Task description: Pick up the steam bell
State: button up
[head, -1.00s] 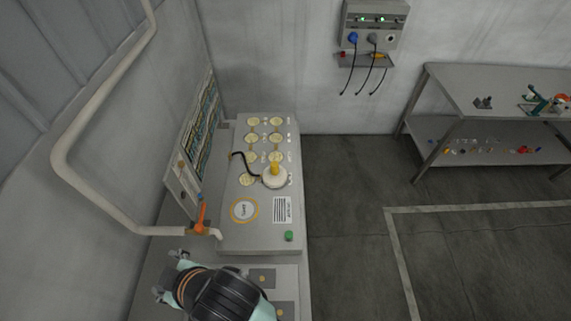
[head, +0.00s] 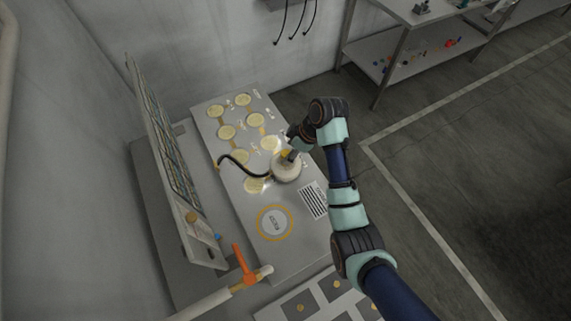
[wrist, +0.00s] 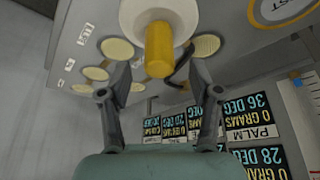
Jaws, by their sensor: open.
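The steam bell (head: 286,168) is a cream-white disc with a yellow handle and a black hose, sitting on the grey panel among round yellowish discs. In the wrist view its yellow handle (wrist: 158,48) points toward my gripper, with the white body behind it. My gripper (wrist: 160,78) is open, with one finger on each side of the handle's line and the handle's end near the fingertips. I see no contact. In the head view my gripper (head: 292,148) is right at the handle and partly hides it.
The panel (head: 240,195) carries a ringed circle (head: 274,223) and a striped label (head: 313,200). An orange-handled pipe (head: 243,262) stands at the near left. An upright board (head: 165,150) flanks the panel's left side. Open floor (head: 440,170) lies to the right.

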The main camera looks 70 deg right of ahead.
jog(key=x, duration=0.4)
jog(key=shift+s+f, duration=0.3)
jog(key=shift+f, duration=0.05)
jog(key=shift+w+f, duration=0.25)
jog(key=shift+f, duration=0.1)
grip_shut()
jog(key=shift+r, duration=0.1)
